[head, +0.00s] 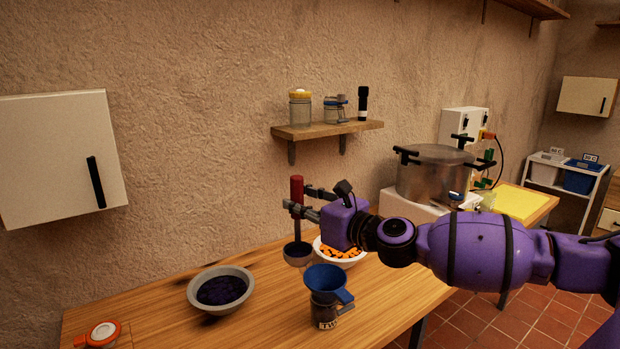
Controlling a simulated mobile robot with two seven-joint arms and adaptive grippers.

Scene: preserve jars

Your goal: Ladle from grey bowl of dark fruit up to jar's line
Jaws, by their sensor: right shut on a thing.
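In the head view a grey bowl (221,289) of dark fruit (222,290) stands on the wooden table. My right gripper (298,208) is shut on the red handle of a ladle (297,190). The ladle hangs upright with its cup (297,254) low, right of the grey bowl and behind the funnel. I cannot tell what the cup holds. A jar (325,315) with a blue funnel (328,279) in its mouth stands on the table, right of the bowl. Its line and fill level cannot be made out. My left gripper is not in view.
A white bowl of orange pieces (340,257) stands behind the funnel, partly hidden by my right gripper. An orange-rimmed lid (103,334) lies at the front left. A steel pot (436,177) stands at the back right. A wall shelf (327,129) holds jars.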

